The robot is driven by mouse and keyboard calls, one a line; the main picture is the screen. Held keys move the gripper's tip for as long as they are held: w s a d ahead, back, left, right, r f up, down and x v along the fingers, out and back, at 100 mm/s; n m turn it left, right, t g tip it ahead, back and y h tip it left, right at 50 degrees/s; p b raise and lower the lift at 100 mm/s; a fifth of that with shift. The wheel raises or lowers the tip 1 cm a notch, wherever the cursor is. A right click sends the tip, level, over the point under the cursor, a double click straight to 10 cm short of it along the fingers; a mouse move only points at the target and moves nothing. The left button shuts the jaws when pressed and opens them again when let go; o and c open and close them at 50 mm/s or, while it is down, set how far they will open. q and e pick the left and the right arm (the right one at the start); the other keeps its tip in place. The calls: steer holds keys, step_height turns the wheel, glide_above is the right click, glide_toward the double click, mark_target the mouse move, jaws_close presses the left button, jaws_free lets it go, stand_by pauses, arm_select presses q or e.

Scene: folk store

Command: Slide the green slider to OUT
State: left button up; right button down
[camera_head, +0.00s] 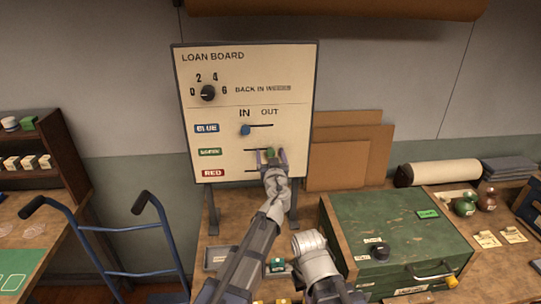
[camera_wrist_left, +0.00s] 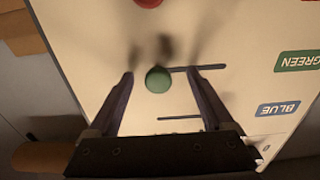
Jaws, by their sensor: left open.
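The loan board (camera_head: 290,60) stands upright, with IN at the left and OUT at the right. The green slider's round knob (camera_head: 270,153) sits at the right, OUT end of its slot. My left gripper (camera_head: 269,158) is open around the knob. In the wrist view, the left gripper (camera_wrist_left: 160,74) has a finger on each side of the knob, with gaps.
The blue knob (camera_head: 245,129) is at IN, above the green row. A red knob (camera_wrist_left: 148,3) shows at the wrist view's top edge; my left gripper hides it in the head view. A green box (camera_head: 385,220) stands on the bench at right. A blue hand truck (camera_head: 150,235) stands left.

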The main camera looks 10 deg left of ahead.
arm_select(q)
steer(key=s+d, duration=0.1)
steer(key=s, duration=0.7)
steer(key=shift+s+d, duration=0.4)
stand_by(0.3)
steer(key=s+a+f+n+g+y, duration=0.1)
steer(key=s+a+f+g, duration=0.5)
steer(key=a+f, duration=0.25)
steer(key=s+a+f+g+y, duration=0.1)
steer(key=s+a+f+g, duration=0.55)
steer(key=f, duration=0.25)
steer(key=s+d+f+m+g+h, duration=0.3)
steer(key=s+d+f+g+h, duration=0.15)
steer(key=s, duration=0.45)
steer(key=s+d+m, duration=0.4)
steer(key=s+d, duration=0.2)
steer(key=d, duration=0.5)
steer(key=shift+g, duration=0.4)
steer(key=shift+s, duration=0.1)
